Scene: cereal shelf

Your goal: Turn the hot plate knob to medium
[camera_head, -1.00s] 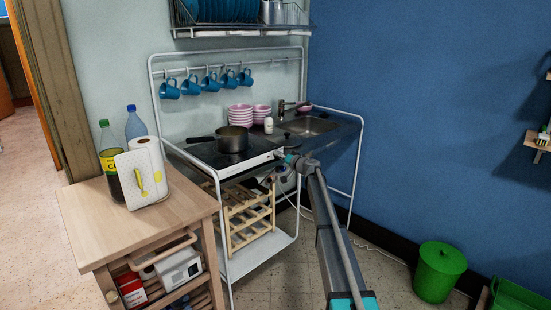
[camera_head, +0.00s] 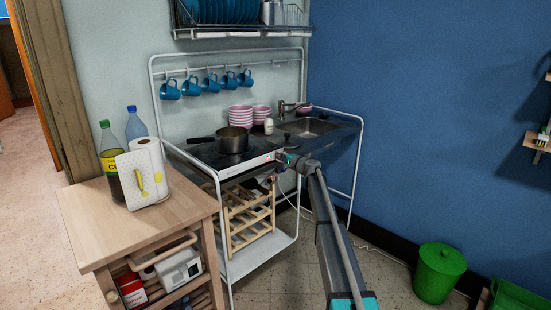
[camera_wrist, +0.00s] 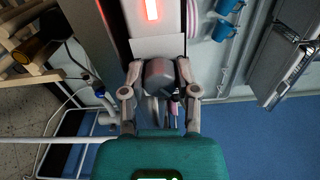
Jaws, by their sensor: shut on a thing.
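The hot plate (camera_head: 207,153) has a dark top and a pale front face, and stands on the left part of the kitchenette's counter. A dark pot (camera_head: 233,139) sits on it. My gripper (camera_head: 281,158) is at the right end of its front face. In the wrist view my gripper (camera_wrist: 161,88) is shut on a grey-brown piece (camera_wrist: 160,72) against the pale face, which appears to be the knob. Its marking and setting cannot be read. A red glowing light (camera_wrist: 152,9) shows on the face beyond the fingers.
A sink (camera_head: 315,126) lies to the right of the hot plate, with pink bowls (camera_head: 240,115) behind. A wooden cart (camera_head: 130,225) with bottles and paper towel stands at the left. A wooden rack (camera_head: 250,217) stands below the counter. A green bin (camera_head: 438,272) is on the floor.

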